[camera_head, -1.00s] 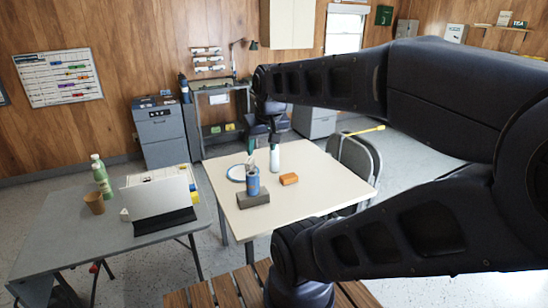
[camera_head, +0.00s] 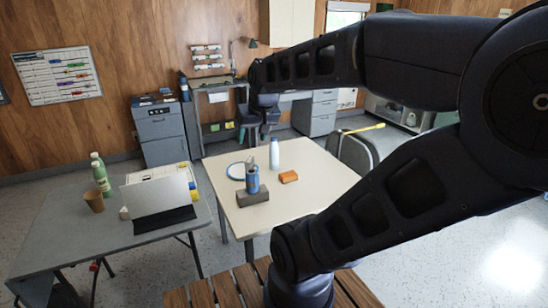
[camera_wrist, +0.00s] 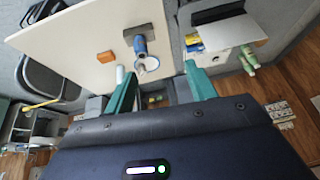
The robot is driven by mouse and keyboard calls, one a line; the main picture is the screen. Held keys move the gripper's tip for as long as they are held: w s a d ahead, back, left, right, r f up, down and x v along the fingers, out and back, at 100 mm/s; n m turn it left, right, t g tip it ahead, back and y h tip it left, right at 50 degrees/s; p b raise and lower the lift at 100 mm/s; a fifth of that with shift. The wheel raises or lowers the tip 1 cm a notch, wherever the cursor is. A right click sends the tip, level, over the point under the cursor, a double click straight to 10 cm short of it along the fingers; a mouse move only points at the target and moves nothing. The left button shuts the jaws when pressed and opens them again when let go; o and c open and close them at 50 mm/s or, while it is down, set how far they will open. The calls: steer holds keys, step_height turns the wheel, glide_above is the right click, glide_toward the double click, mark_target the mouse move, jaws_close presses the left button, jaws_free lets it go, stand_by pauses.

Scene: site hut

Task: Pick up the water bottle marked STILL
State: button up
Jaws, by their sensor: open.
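A pale white-blue bottle (camera_head: 274,154) stands upright on the cream table (camera_head: 315,165). Its marking is too small to read. Two green bottles (camera_head: 100,176) stand on the grey table at left, also with no readable marking. My gripper (camera_head: 253,132) is above the far side of the cream table, left of and above the pale bottle in the head view. In the wrist view my gripper (camera_wrist: 162,82) shows two green fingers apart with nothing between them. There the pale bottle (camera_wrist: 120,74) shows beside the left finger, partly covered by it.
A blue-rimmed plate (camera_head: 236,171) and an orange block (camera_head: 288,177) lie nearby. The grey table (camera_head: 60,235) carries a brown cup (camera_head: 94,200) and a laptop-like panel (camera_head: 160,196). A chair (camera_head: 358,153) stands at right.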

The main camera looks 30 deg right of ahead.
steer(key=w+d+f+m+t+h, duration=0.1)
steer(key=w+d+f+m+t, duration=0.1)
steer(key=w, duration=1)
steer(key=w+d+f+m+t, duration=0.1)
steer(key=w+f+m, duration=0.1)
steer(key=w, duration=1)
steer(key=w+d+f+m+t+h, duration=0.1)
steer(key=w+d+f+m+t, duration=0.1)
steer(key=w, duration=1)
steer(key=m+h, duration=0.5)
steer(key=h, duration=0.5)
glide_toward(272, 142)
steer(key=w+a+r, duration=0.5)
steer(key=s+d+f+m+g+h, duration=0.1)
steer(key=d+f+m+g+h, duration=0.15)
steer(key=d+f+h, duration=0.35)
steer(key=shift+n+y, duration=0.45)
steer(key=shift+y, duration=0.05)
steer(key=shift+f+x, duration=0.2)
steer(key=shift+x, duration=1.2)
steer(key=shift+f+x, duration=0.2)
steer(key=shift+x, duration=1.25)
steer(key=shift+f+x, duration=0.2)
steer(key=shift+x, duration=1.2)
steer(key=shift+s, duration=0.15)
jaws_close()
